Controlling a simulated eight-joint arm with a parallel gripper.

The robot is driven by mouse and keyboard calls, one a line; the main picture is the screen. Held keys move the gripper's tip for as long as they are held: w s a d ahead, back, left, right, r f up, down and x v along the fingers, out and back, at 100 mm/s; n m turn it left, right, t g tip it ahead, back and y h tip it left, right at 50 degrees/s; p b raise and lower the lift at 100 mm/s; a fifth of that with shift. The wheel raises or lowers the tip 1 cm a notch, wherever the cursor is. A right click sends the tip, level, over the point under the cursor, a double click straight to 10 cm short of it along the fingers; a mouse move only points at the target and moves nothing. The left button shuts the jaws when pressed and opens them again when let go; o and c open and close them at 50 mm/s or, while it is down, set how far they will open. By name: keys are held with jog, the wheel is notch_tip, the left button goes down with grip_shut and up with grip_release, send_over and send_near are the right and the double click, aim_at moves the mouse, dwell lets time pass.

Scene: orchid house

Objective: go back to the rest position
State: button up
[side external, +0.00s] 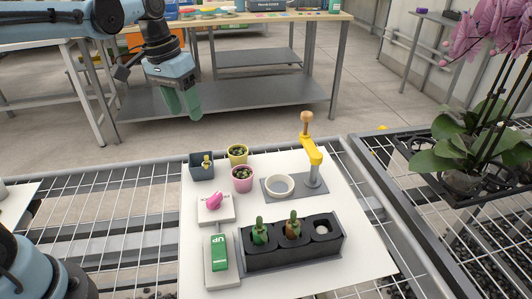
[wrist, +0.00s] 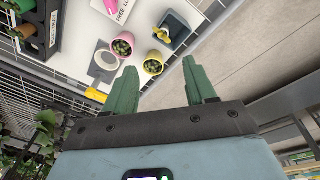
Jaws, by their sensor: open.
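My gripper (side external: 182,102) is raised high at the upper left in the side external view, its green fingers pointing down. It is apart from everything on the white board (side external: 330,215). In the wrist view my gripper (wrist: 160,78) has its two green fingers spread, with nothing between them. A pink pot (wrist: 122,46) and a yellow pot (wrist: 153,64), each with a small plant, show beyond the fingers, along with a dark square pot (wrist: 174,32) with a yellow piece in it.
An orchid (side external: 480,130) stands right. Space around my gripper looks clear.

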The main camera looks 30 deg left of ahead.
jog(key=s+d+f+t, duration=0.1)
jog(key=s+f+t, duration=0.1)
jog(key=s, duration=0.3)
jog(key=s+d+f+t+y, duration=0.1)
jog(key=s+f+t, duration=0.1)
jog(key=s, duration=0.3)
jog(key=shift+f+t, duration=0.4)
jog(key=shift+t, duration=0.5)
